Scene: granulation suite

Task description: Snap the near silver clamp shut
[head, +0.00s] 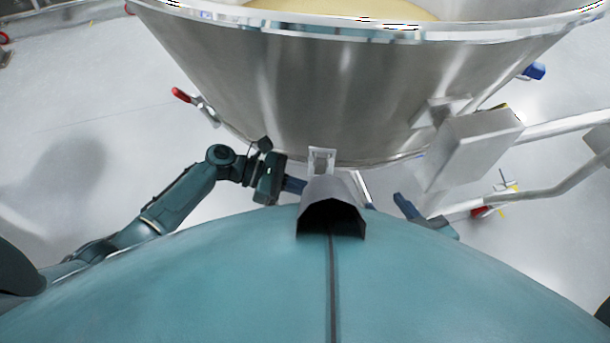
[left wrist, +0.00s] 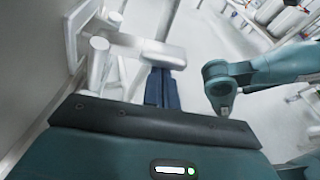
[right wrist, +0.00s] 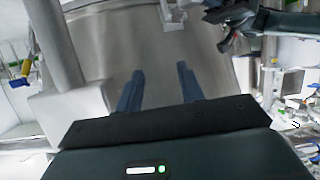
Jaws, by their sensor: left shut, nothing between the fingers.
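The near silver clamp's bracket (head: 321,160) is on the lower front wall of the steel bowl (head: 300,90). My own grey housing hides what lies below it. In the left wrist view a silver clamp bar (left wrist: 163,53) lies just beyond my left fingertips. My left gripper (head: 296,186) is shut and empty, its fingers pointing right, close below the bracket; I cannot tell whether they touch the clamp. The shut fingers also show in the left wrist view (left wrist: 161,72). My right gripper (right wrist: 158,74) is open and empty, its fingers toward the bowl wall, right of the clamp.
A red-handled clamp (head: 192,103) sits on the bowl's left side. A blue-handled part (head: 533,72) is at the right. A grey box (head: 470,150) with pipes stands close right of my right gripper. The pale floor (head: 80,120) at left is clear.

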